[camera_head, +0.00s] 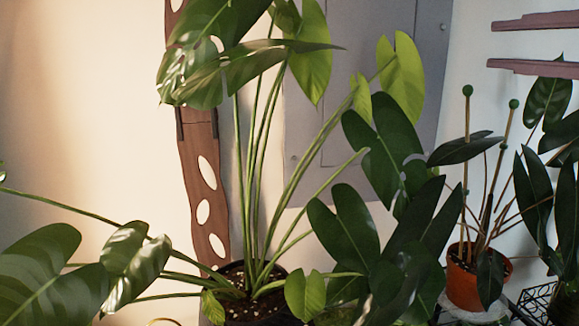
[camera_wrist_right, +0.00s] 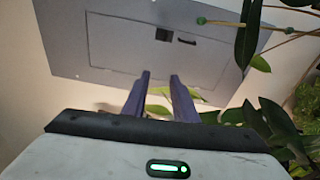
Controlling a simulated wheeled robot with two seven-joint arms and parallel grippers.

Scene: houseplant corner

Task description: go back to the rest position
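My right gripper (camera_head: 491,44) comes in from the right edge at the upper right of the head view. Its two mauve fingers are apart, pointing left, with only pale wall seen between them. In the right wrist view its fingers (camera_wrist_right: 160,75) are also apart, with nothing held; a grey wall panel (camera_wrist_right: 150,48) and a light green leaf show beyond them. My left gripper is not in the head view.
A large potted plant (camera_head: 262,304) with broad leaves fills the middle and left. A terracotta pot (camera_head: 465,280) with staked dark foliage stands below my right gripper. A brown strip with oval holes (camera_head: 202,180) rises behind the stems. The upper left is bare wall.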

